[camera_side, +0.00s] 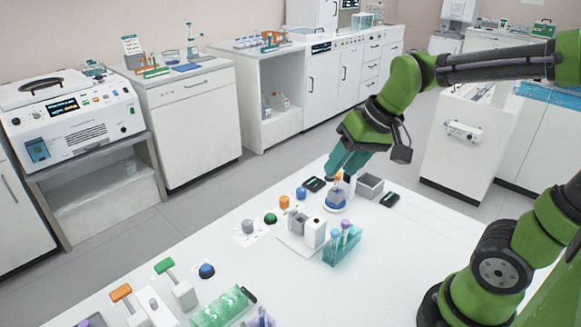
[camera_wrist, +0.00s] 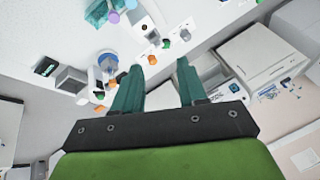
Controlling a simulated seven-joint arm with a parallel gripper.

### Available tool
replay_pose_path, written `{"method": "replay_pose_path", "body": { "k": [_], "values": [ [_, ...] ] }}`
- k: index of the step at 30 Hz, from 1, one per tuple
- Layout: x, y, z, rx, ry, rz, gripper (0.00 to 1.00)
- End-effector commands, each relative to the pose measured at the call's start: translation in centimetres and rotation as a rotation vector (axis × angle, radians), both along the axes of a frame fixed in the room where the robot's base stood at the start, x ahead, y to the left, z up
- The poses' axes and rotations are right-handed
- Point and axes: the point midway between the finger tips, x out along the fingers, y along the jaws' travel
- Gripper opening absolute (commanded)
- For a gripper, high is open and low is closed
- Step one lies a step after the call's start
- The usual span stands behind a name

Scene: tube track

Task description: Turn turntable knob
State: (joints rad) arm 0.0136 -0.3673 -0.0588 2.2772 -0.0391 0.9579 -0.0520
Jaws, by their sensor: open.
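My gripper (camera_side: 336,170) has teal fingers and is above the far end of the white bench, pointing down. In the wrist view its two fingers (camera_wrist: 160,72) are spread apart with nothing held between them. A row of small knobs lies on the bench: an orange knob (camera_side: 284,201), a blue knob (camera_side: 301,192), a green knob (camera_side: 270,218) and a grey knob (camera_side: 248,226). The orange knob (camera_wrist: 152,60) and green knob (camera_wrist: 166,43) show between or just beyond the fingertips in the wrist view. I cannot tell which one is the turntable knob.
Green and orange T-handles (camera_side: 165,267) stand nearer the front. The bench's right part is clear.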

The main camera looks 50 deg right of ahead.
Motion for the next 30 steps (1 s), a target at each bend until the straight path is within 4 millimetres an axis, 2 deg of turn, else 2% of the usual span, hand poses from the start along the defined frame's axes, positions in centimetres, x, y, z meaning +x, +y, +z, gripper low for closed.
{"method": "replay_pose_path", "body": {
  "k": [1,5,9,15,18,20,23,30],
  "values": [
    [2.0,-0.8,-0.3,-0.012,0.041,0.010,0.41],
    [6.3,-2.9,-1.2,-0.054,0.126,0.064,0.41],
    [10.9,-5.6,-3.1,-0.111,0.215,0.148,0.41],
    [16.8,-9.5,-6.4,-0.205,0.336,0.325,0.41],
    [18.9,-10.9,-7.4,-0.247,0.373,0.432,0.41],
    [19.8,-11.3,-7.1,-0.269,0.380,0.495,0.41],
    [20.3,-11.3,-5.3,-0.292,0.361,0.583,0.41],
    [19.9,-11.0,-6.8,-0.285,0.369,0.644,0.41]
  ]
}}
